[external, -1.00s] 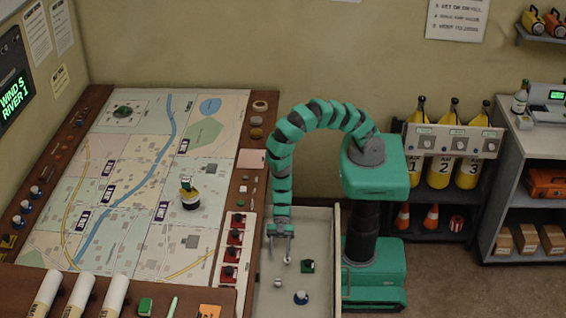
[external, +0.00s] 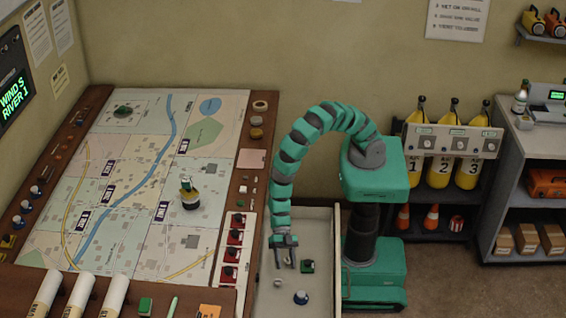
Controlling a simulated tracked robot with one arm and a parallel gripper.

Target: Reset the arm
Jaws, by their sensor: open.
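My green segmented arm (external: 287,160) rises from its base and bends over in an arch, with its end hanging down over the pale tray beside the map table. My gripper (external: 284,264) points down at the left part of the tray (external: 319,226). Its two fingers are apart, with nothing seen between them. A small dark green piece (external: 307,266) lies just right of the gripper, apart from it. A white and blue piece (external: 301,298) and a small pale piece (external: 278,283) lie nearer the front of the tray.
The map table (external: 245,180) stands left of the tray, with a yellow and dark piece (external: 189,195) on the map and red switches (external: 232,250) along its edge. White rolls (external: 80,295) stand at the front. Yellow cylinders (external: 440,170) and shelves (external: 520,210) are at right.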

